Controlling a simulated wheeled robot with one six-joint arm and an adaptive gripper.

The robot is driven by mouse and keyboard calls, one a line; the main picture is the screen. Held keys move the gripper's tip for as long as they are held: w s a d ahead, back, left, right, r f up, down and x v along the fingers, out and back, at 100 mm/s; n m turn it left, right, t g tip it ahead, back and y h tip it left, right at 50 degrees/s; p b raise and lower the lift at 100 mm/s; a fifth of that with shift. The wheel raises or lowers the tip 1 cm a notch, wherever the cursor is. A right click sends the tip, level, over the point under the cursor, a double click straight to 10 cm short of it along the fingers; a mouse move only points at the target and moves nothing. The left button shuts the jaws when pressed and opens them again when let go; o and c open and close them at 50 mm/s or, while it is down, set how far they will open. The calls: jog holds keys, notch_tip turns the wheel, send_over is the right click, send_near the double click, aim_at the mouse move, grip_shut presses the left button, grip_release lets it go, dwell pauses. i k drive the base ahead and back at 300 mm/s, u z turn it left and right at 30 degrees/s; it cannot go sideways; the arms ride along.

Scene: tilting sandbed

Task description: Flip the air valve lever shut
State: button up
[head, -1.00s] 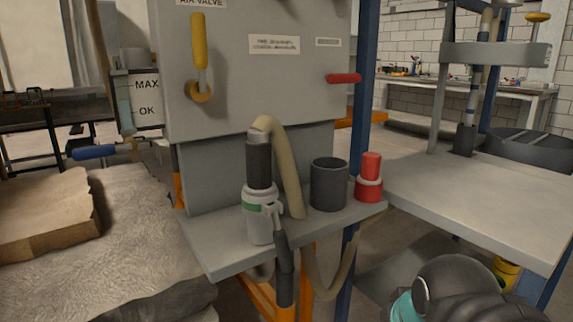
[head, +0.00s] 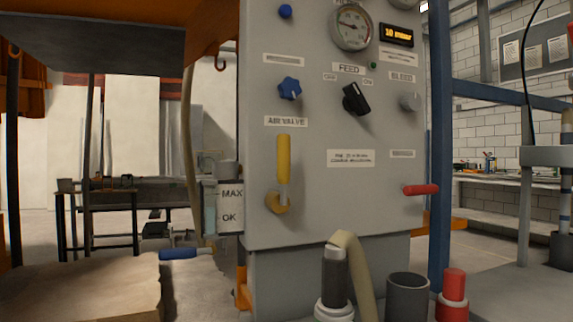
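The air valve lever (head: 283,160) is a yellow handle on the lower left of the grey control panel (head: 330,220). It points straight up from a brass pivot (head: 277,202) at its lower end. The label "AIR VALVE" (head: 286,121) is just above it. Nothing touches the lever. My gripper is not in the head view, so its opening and its distance from the lever are hidden.
A red handle (head: 421,190) sticks out at the panel's right. Below stand a hose-topped canister (head: 334,280), a dark cup (head: 407,297) and a red bottle (head: 453,288). A blue post (head: 439,150) rises at right. An overhead structure (head: 110,40) hangs at upper left.

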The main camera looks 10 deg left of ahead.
aim_at(283, 141)
jog(key=z, duration=0.65)
jog(key=k, duration=1)
jog(key=u, duration=1.2)
jog(key=i, duration=0.55)
